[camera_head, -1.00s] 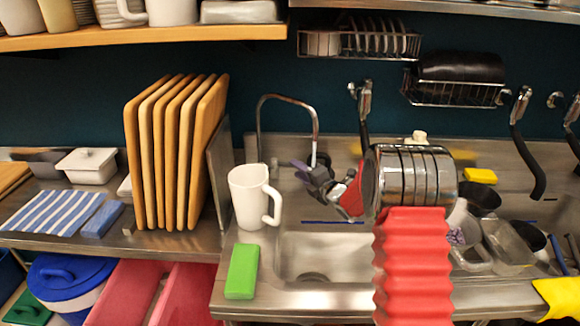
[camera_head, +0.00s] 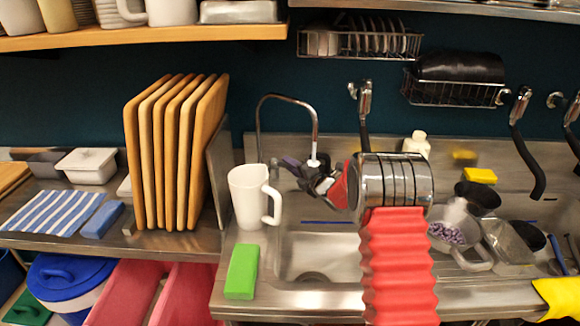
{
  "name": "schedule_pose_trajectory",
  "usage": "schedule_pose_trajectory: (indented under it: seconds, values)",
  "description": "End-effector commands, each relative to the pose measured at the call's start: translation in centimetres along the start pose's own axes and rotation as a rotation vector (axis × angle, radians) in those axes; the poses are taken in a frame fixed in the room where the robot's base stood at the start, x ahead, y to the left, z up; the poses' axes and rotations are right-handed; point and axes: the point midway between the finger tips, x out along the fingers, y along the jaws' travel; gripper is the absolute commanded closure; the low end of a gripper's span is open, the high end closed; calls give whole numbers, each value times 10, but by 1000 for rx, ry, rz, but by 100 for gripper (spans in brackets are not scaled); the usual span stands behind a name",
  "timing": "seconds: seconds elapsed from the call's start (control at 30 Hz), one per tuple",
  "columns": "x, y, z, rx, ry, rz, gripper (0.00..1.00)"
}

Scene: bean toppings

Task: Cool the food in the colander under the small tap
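The small tap (camera_head: 262,130) is a thin chrome gooseneck behind the left part of the sink, with its spout end pointing down. A pale vessel with purple beans (camera_head: 452,236) stands right of my arm on the sink unit. It appears to be the colander, but its holes are too small to make out. My gripper (camera_head: 308,176), dark grey and purplish, is close to the tap's spout end, left of my red and chrome arm. It is well apart from the bean vessel. Its fingers are too small and blurred to tell whether they are open or shut.
A white jug (camera_head: 249,197) and green block (camera_head: 241,271) stand left of the sink basin (camera_head: 315,257). Wooden boards (camera_head: 170,150) stand further left. Dark bowls (camera_head: 478,197) and a clear container (camera_head: 508,246) crowd the right. A hose tap (camera_head: 364,105) hangs behind.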

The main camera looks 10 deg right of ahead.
Motion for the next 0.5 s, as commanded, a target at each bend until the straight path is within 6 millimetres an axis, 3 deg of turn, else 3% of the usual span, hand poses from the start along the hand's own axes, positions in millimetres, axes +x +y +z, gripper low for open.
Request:
schedule_pose_trajectory:
  seconds: [0.27, 0.5]
  values:
    - [0, -1, 0, 0, 0, -1, 100]
    - [0, -2, 0, 1, 0, -3, 100]
